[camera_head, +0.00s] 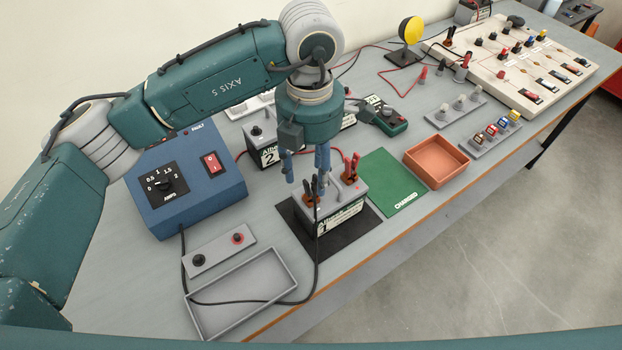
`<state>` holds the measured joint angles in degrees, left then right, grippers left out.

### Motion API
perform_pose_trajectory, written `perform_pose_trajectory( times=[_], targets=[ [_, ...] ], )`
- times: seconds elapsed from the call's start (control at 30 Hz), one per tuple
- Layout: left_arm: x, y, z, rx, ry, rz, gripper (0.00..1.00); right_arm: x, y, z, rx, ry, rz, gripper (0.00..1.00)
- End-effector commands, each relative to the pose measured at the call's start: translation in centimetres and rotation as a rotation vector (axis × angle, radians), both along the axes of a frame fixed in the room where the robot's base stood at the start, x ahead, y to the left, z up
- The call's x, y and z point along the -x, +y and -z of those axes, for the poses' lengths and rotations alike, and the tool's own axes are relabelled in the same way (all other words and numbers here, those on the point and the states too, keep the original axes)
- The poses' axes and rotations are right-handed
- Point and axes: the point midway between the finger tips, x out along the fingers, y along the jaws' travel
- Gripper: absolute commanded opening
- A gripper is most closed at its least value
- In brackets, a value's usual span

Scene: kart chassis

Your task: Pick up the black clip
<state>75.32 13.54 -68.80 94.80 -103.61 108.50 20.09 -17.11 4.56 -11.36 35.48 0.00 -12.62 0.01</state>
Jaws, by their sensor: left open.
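The black clip (312,191) stands upright at the left terminal of the battery marked 1 (341,212). A black cable runs from it down past the grey tray to the blue charger. My left gripper (306,174) points down just above the battery, open, with its blue fingers around the upper part of the black clip or just beside it. I cannot tell whether they touch it. A red clip (351,168) stands at the battery's right terminal. My right gripper is not in view.
The blue charger (215,196) stands to the left. A green mat (398,190) and an orange bin (437,153) lie to the right. Another battery (262,155) stands behind.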

Motion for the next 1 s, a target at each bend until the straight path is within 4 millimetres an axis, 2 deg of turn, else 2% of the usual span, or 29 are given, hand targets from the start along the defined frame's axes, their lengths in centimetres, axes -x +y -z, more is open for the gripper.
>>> perform_pose_trajectory(
  times=[0.1,0.23,0.37,0.47,0.6,0.9,0.93,1.0],
  targets=[
    [0.0,0.0,1.6,0.001,0.004,0.0,0.47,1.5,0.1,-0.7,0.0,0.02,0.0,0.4],
    [0.0,0.0,2.6,0.003,0.003,-0.001,0.47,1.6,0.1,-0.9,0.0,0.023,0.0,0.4],
    [0.0,0.1,3.6,0.002,0.006,-0.002,0.47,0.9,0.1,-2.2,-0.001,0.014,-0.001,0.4],
    [-0.1,0.2,5.0,0.002,0.007,-0.003,0.47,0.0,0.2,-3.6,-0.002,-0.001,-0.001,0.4],
    [-0.2,0.2,7.1,0.002,0.005,-0.001,0.47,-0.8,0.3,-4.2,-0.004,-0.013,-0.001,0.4],
    [-0.3,0.1,7.9,0.004,0.001,0.0,0.47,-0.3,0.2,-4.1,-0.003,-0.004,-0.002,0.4],
    [-0.3,0.1,7.9,0.004,0.001,0.0,0.43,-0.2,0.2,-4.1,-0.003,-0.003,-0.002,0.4],
    [-0.3,0.1,7.9,0.004,0.001,0.0,0.29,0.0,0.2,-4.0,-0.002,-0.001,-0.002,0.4]
  ],
)
